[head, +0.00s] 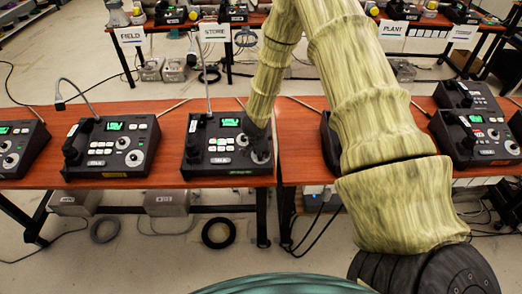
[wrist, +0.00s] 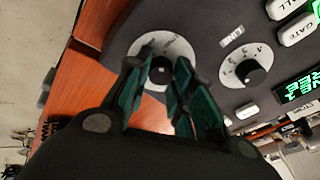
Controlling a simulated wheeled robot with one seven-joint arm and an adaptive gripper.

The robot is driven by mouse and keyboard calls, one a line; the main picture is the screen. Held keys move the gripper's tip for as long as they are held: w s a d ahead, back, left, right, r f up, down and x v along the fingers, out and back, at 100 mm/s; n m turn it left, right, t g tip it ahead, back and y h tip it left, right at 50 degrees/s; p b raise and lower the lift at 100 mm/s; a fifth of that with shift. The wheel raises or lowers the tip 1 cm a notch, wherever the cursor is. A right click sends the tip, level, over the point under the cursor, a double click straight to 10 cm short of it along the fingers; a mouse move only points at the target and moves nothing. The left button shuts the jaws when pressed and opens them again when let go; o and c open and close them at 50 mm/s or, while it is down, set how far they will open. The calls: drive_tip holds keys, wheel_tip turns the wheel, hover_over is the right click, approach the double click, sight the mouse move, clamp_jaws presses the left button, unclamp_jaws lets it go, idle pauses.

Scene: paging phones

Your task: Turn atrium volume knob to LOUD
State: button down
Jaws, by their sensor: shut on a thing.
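A black paging phone (head: 228,145) with a green-lit screen sits on the near orange-topped table, below the STORE sign. My gripper (head: 261,152) reaches down onto its right side. In the wrist view my gripper (wrist: 158,66) has its green-lined fingers closed around a black knob (wrist: 160,76) on a round white dial plate (wrist: 183,48). The fingers hide part of the knob and dial, so I cannot read the knob's setting. A second black knob (wrist: 250,72) on a numbered white dial is beside it, apart from the fingers. I cannot read the phone's name label.
Similar phones stand to the left (head: 112,147) and at the right (head: 475,135) on the near tables. My arm covers much of another phone just right of the gripper. A back table carries signs such as FIELD (head: 130,37), STORE (head: 214,32) and PLANT (head: 392,30).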

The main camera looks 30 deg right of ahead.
drive_tip(key=shift+m, duration=0.9)
drive_tip(key=shift+p, duration=0.3)
drive_tip(key=c, duration=1.2)
unclamp_jaws()
drive_tip(key=shift+c, duration=0.2)
drive_tip(key=shift+r, duration=0.1)
drive_tip(key=v, duration=1.1)
drive_tip(key=shift+r, duration=0.4)
drive_tip(key=shift+a, duration=0.15)
